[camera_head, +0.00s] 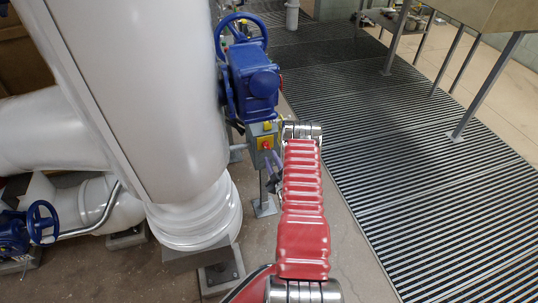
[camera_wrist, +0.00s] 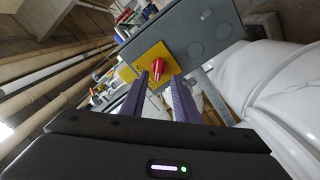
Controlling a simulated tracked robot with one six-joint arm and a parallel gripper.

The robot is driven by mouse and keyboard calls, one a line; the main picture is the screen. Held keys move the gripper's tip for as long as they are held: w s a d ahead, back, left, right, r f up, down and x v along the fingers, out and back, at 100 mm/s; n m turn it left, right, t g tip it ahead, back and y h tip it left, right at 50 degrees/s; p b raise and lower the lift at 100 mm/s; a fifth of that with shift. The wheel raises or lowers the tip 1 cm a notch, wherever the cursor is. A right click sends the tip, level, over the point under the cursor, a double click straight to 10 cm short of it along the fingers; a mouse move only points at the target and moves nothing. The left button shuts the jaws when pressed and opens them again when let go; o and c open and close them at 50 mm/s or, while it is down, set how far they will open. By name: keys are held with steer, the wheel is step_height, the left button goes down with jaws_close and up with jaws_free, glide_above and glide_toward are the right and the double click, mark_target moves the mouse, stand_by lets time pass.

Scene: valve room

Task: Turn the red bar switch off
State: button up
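The red bar switch (camera_wrist: 157,66) sits on a yellow plate (camera_wrist: 150,52) on the face of a grey box (camera_wrist: 200,35) in the wrist view. The switch also shows in the head view as a small red spot (camera_head: 266,144) on its yellow plate, left of my arm. My gripper (camera_wrist: 159,77) has two purple fingers, held apart with nothing between them. In the wrist view the fingertips point toward the switch, one on each side of it in the picture. I cannot tell the exact gap to it.
A blue valve actuator (camera_head: 252,80) with a handwheel stands just behind the box in the head view. A large white pipe (camera_head: 150,90) fills the left, close to the box. Grated floor (camera_head: 400,150) lies open on the right.

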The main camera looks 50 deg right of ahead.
steer(key=v, duration=0.8)
steer(key=shift+s, duration=0.15)
steer(key=shift+a, duration=0.1)
